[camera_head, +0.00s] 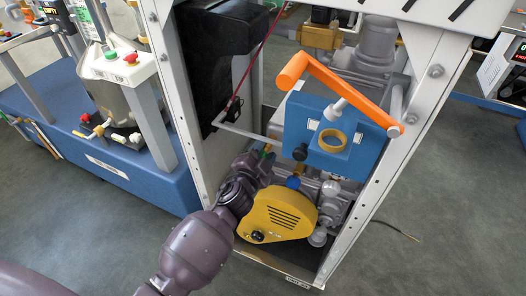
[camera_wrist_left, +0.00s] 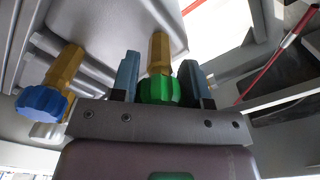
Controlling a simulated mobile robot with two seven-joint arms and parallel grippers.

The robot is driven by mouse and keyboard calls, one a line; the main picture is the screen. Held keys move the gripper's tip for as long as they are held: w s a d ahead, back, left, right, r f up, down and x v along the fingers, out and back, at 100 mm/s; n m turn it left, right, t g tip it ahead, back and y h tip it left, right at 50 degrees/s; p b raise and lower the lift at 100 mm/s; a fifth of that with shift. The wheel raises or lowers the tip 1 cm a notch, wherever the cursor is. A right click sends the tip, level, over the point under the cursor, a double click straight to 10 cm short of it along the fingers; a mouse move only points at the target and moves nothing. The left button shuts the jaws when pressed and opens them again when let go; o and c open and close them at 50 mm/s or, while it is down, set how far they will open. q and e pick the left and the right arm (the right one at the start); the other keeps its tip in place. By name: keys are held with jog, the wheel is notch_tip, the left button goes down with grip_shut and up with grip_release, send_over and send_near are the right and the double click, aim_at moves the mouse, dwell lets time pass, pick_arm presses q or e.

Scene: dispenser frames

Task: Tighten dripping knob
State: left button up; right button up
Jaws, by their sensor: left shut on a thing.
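My left gripper (camera_wrist_left: 159,68) is shut on a green ribbed knob (camera_wrist_left: 159,91), one finger on each side of it. The knob sits on a brass stem that runs up to a grey metal body. A blue knob (camera_wrist_left: 42,103) on a similar brass stem is to the left, outside the fingers. In the head view the blue knob (camera_head: 292,183) shows behind the yellow cover. There my left gripper (camera_head: 262,154) reaches in low inside the frame, and the green knob is mostly hidden. No drip can be made out. My right gripper is not in view.
A yellow slotted cover (camera_head: 278,214) stands close to my left forearm. A blue box (camera_head: 326,132) with an orange lever (camera_head: 335,88) is above right. White frame posts (camera_head: 168,95) stand on both sides. A red cable (camera_wrist_left: 268,68) hangs nearby.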

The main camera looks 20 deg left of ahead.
pick_arm(q)
jog(key=shift+m, duration=0.7)
dwell(0.5)
jog(key=o, duration=0.9)
jog(key=s, duration=0.5)
jog(key=s+p, duration=0.1)
jog(key=s, duration=0.4)
jog(key=shift+s+a, duration=0.2)
jog(key=shift+s, duration=0.2)
